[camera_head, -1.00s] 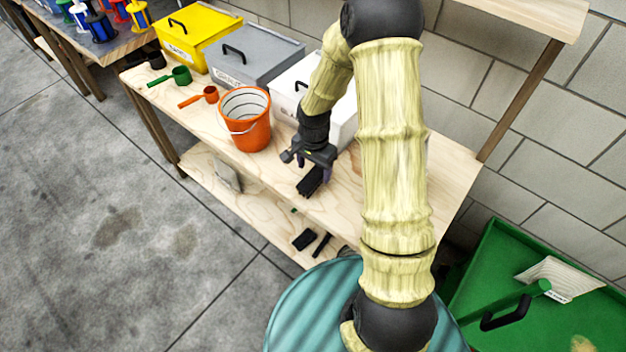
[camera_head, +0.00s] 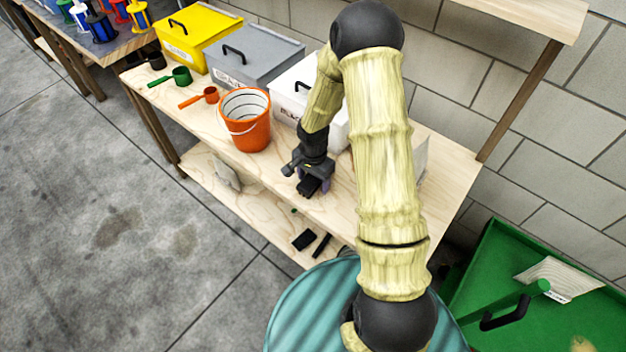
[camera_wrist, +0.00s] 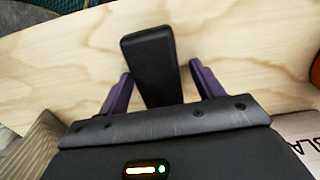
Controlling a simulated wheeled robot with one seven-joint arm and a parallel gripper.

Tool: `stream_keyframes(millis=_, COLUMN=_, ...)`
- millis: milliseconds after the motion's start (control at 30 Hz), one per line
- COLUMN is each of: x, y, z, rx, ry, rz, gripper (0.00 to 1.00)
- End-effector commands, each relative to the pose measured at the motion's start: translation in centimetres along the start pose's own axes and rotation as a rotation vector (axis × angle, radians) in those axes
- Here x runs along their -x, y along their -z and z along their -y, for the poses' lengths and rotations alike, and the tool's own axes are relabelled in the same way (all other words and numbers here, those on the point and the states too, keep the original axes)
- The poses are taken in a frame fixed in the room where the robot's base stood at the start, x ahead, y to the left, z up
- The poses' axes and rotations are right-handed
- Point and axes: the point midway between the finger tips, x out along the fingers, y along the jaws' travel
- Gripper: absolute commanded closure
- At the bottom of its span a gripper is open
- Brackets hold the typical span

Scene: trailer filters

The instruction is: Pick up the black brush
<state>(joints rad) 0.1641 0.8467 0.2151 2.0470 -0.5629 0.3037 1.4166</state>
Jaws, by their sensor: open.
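The black brush (camera_head: 307,189) lies on the wooden bench top near its front edge, mostly hidden under my gripper (camera_head: 317,184) in the head view. In the wrist view, the brush's dark block-like end (camera_wrist: 148,60) stands out between the two purple fingers of my gripper (camera_wrist: 160,70). The fingers are apart, one on each side of the brush, with bare wood showing in both gaps. The near part of the brush is hidden by the gripper body.
An orange bucket (camera_head: 246,120) stands left of my gripper, and a white box (camera_head: 291,92) stands behind it. A pale panel (camera_head: 421,160) is to the right. Dark items (camera_head: 304,239) lie on the lower shelf. A green bin (camera_head: 470,300) is at lower right.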

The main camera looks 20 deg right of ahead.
Motion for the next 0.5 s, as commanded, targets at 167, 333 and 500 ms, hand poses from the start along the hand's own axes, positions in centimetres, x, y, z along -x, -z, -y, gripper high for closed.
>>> stream_keyframes(millis=167, x=0.02, y=0.0, z=-0.01, rx=0.0, ry=0.0, rz=0.0, gripper=0.34)
stream_keyframes(millis=333, x=0.03, y=-0.01, z=-0.01, rx=0.0, ry=0.0, rz=0.0, gripper=0.34)
stream_keyframes(millis=500, x=0.04, y=-0.01, z=-0.01, rx=0.0, ry=0.0, rz=0.0, gripper=0.63)
